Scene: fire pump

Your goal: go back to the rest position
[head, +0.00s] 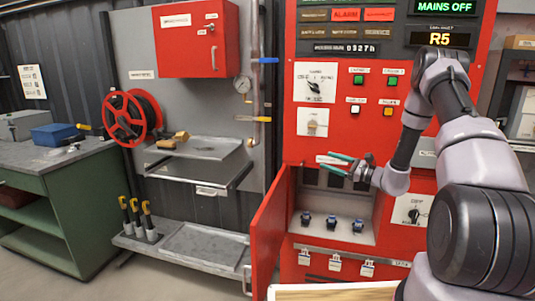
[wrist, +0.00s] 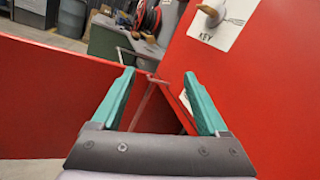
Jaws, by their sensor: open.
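My gripper (head: 328,164) is in front of the red pump panel (head: 345,146), above the open compartment (head: 338,200). Its two green fingers are spread apart with nothing between them. In the wrist view my gripper (wrist: 158,75) points toward the red open door (wrist: 60,100), with a gap between the fingertips. The same door (head: 270,225) hangs open to the left of the compartment in the head view. A white plate marked KEY, with a key switch (wrist: 212,14), is at the top right of the wrist view.
Several small dark items (head: 331,220) stand in the compartment. Tags (head: 334,263) hang below it. A grey wall board with a red hose reel (head: 131,116) and a tray (head: 205,147) stands at left. A green workbench (head: 50,190) is farther left. Floor between them is clear.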

